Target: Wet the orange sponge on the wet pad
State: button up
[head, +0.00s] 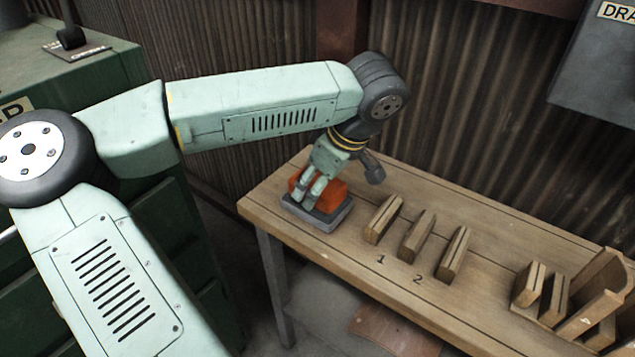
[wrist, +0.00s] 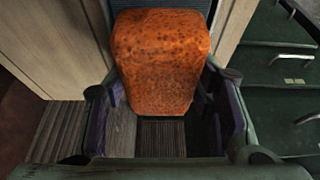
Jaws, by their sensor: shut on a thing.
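The orange sponge (head: 330,195) is at the left end of the wooden bench, over a grey rectangular pad or tray (head: 322,219). My gripper (head: 312,191) reaches down to it and is shut on it.
The wooden bench (head: 480,245) carries several slotted wooden blocks (head: 416,236), with numbers marked in front of some. A wooden rack (head: 590,315) stands at the right. A corrugated wall (head: 480,110) rises behind, and a green cabinet (head: 110,65) stands at the left.

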jog(key=shift+s+f+b, duration=0.2)
jog(key=shift+f+b, duration=0.55)
jog(key=shift+b, duration=0.45)
dwell(4.0)
jog(key=shift+w+r+p, duration=0.15)
jog(key=shift+r+p, duration=0.45)
jog(key=shift+r, duration=0.15)
jog(key=shift+r+p, duration=1.75)
jog(key=shift+r, duration=1.25)
jog(key=shift+f, duration=0.1)
